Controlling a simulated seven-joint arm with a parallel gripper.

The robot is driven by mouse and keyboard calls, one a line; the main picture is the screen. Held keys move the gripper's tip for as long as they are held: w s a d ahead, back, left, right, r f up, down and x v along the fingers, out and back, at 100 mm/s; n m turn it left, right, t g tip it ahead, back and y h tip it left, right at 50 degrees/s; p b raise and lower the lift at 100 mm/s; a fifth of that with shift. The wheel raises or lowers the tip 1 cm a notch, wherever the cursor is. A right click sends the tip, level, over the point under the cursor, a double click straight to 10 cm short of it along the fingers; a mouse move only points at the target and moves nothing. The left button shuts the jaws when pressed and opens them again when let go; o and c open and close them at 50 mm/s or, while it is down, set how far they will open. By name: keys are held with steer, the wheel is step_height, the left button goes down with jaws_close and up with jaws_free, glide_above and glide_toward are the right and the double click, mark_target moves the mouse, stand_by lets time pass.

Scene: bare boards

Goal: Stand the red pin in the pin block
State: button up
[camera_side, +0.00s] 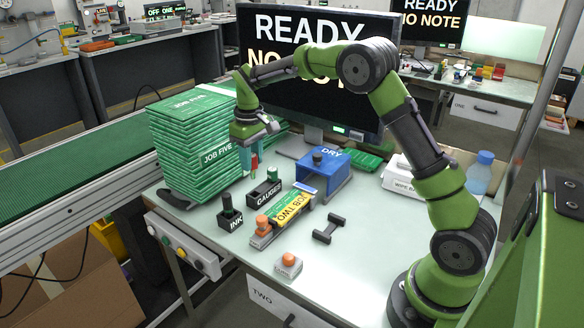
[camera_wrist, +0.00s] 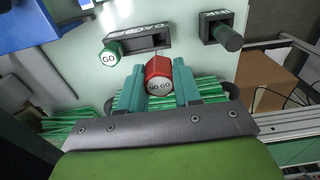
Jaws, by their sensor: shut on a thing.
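My gripper (camera_side: 254,168) is shut on the red pin (camera_side: 254,160), in the air by the green stack and behind the pin block. In the wrist view the red pin (camera_wrist: 158,72) sits between the teal fingers (camera_wrist: 158,92), its end marked NO GO facing the camera. The dark pin block (camera_side: 263,194), labelled GAUGES, stands on the table with a green pin (camera_side: 272,174) upright at its right end. In the wrist view the block (camera_wrist: 150,40) is apart from the red pin, and the green pin (camera_wrist: 111,54) is marked GO. The red pin's lower end is not clear.
A tall stack of green JOB FIVE packs (camera_side: 190,135) stands close left of my gripper. An INK holder (camera_side: 231,215) is in front of the pin block. A blue DRY box (camera_side: 322,172) and a yellow JOB TWO piece (camera_side: 290,212) lie to the right.

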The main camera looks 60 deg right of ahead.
steer(key=shift+f, duration=3.95)
steer(key=o, duration=1.1)
steer(key=shift+o, duration=0.2)
steer(key=r, duration=1.7)
steer(key=shift+s, duration=0.2)
step_height(320, 180, up, 12)
